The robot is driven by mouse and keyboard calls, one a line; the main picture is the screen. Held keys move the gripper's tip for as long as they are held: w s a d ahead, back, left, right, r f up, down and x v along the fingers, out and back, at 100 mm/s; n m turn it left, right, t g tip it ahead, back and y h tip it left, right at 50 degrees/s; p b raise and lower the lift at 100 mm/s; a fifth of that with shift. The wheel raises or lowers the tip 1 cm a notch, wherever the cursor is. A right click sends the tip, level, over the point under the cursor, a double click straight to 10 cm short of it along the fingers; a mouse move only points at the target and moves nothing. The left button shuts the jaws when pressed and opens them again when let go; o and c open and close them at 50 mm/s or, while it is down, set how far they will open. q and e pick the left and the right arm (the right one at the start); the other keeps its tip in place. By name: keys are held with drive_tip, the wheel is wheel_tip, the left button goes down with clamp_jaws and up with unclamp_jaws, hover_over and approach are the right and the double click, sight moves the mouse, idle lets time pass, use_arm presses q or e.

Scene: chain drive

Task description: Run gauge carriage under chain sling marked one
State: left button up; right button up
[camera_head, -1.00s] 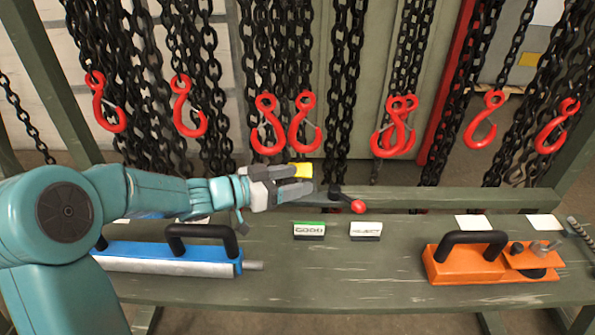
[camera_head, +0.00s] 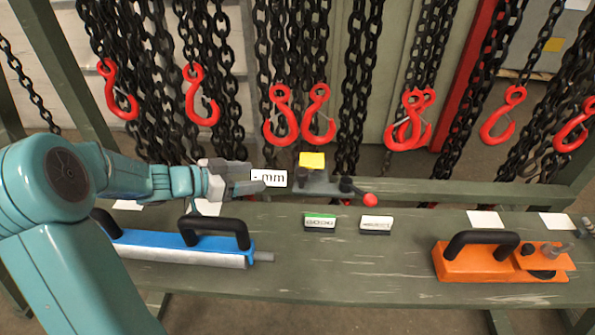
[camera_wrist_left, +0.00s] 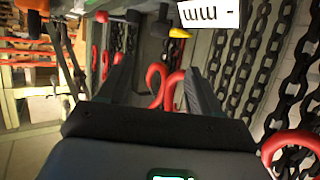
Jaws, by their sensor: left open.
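The gauge carriage (camera_head: 320,184) sits on the green rail behind the bench, with a yellow block on top, a lever with a red ball at its right and a white "- mm" display (camera_head: 268,178) at its left. The display (camera_wrist_left: 208,14) also shows at the top of the left wrist view. My left gripper (camera_head: 250,186) is open and empty, just left of the carriage; its fingers (camera_wrist_left: 160,75) frame red hooks in the wrist view. Chain slings with red hooks (camera_head: 281,116) hang in a row behind the rail. No sling number is readable. My right gripper is not in view.
On the bench (camera_head: 340,275) stand a blue tool with a black handle (camera_head: 180,247) and an orange tool (camera_head: 490,262). Two small labelled blocks (camera_head: 320,223) lie in front of the carriage. White cards lie along the back. The front middle is clear.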

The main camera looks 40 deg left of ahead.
sight(298, 172)
use_arm(q)
drive_tip(key=b+x, duration=0.2)
drive_tip(key=x, duration=1.2)
drive_tip(key=shift+w+d, duration=0.2)
drive_tip(key=shift+w, duration=0.1)
clamp_jaws()
